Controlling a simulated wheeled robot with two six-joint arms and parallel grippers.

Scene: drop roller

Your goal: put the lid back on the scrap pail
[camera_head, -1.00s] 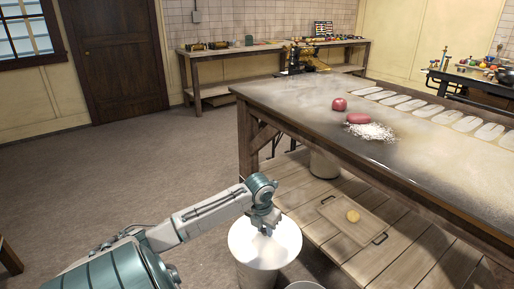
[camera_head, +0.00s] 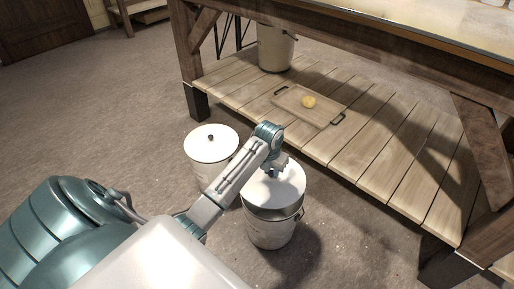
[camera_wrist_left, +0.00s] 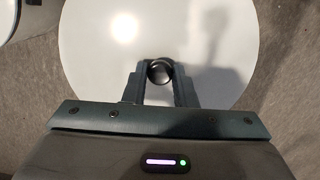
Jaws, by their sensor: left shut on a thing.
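My left gripper (camera_head: 277,172) is shut on the dark knob (camera_wrist_left: 160,72) of a white round lid (camera_head: 275,190). The lid is over an open white pail (camera_head: 268,232) on the floor; a dark strip of its inside shows below the lid's front edge, so the lid looks apart from the rim there. Whether it touches at the back is hidden. In the left wrist view the lid (camera_wrist_left: 210,50) fills most of the picture, hiding the pail below. My right gripper is not in view.
A second white pail (camera_head: 205,172) with a knobbed lid on stands close at left. A low slatted shelf (camera_head: 375,160) under the workbench lies behind; it bears a wooden board (camera_head: 320,112) with a yellow lump and another pail (camera_head: 274,52). Floor is clear at front right.

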